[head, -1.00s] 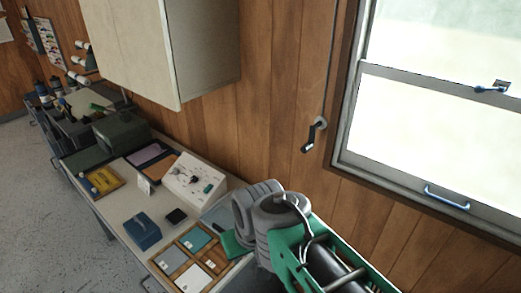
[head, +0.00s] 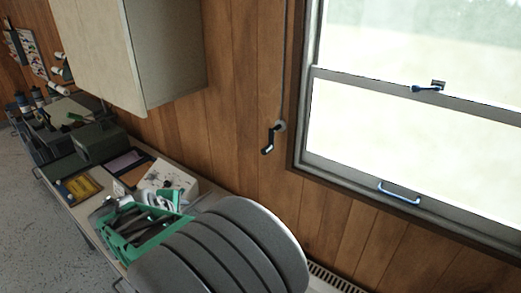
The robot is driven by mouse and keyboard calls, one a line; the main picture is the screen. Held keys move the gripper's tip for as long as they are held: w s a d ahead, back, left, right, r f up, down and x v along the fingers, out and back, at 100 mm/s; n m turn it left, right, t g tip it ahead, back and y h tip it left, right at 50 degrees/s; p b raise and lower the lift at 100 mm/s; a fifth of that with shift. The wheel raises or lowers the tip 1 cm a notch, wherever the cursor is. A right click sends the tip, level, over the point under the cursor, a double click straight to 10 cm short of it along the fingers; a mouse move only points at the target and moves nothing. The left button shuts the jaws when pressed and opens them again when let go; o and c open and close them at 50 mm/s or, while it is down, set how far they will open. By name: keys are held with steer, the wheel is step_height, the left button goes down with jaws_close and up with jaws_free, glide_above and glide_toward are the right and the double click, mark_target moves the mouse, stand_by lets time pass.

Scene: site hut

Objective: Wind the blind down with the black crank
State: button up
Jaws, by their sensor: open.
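The black crank (head: 268,140) is on the wood-panelled wall, just left of the window (head: 400,130). Its arm slants down and left from a round grey hub (head: 281,126), and a thin line runs up the wall above the hub. No blind shows across the visible part of the window; its top is out of frame. Nothing touches the crank. I cannot make out my gripper's fingers.
A wall cabinet (head: 140,50) hangs left of the crank. The window has blue handles (head: 398,193). The wall around the crank is clear.

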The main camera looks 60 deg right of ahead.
mark_target(266, 150)
steer(key=s+d+r+n+g+h, duration=0.2)
steer(key=s+d+n+h, duration=0.1)
steer(key=d, duration=0.4)
steer(key=s+d+r+n+g+h, duration=0.2)
steer(key=s+d+r+n+h, duration=0.1)
steer(key=d, duration=0.4)
steer(key=s+d+r+n+g+h, duration=0.2)
steer(key=s+d+r+n+h, duration=0.1)
steer(key=d+n, duration=0.4)
steer(key=shift+s+d+r+h+p, duration=0.15)
steer(key=shift+s+d+h+p, duration=0.3)
steer(key=shift+s, duration=0.45)
steer(key=d, duration=0.4)
steer(key=s+d+p, duration=0.1)
steer(key=d, duration=0.1)
steer(key=shift+d, duration=0.55)
steer(key=shift+c, duration=0.4)
jaws_close()
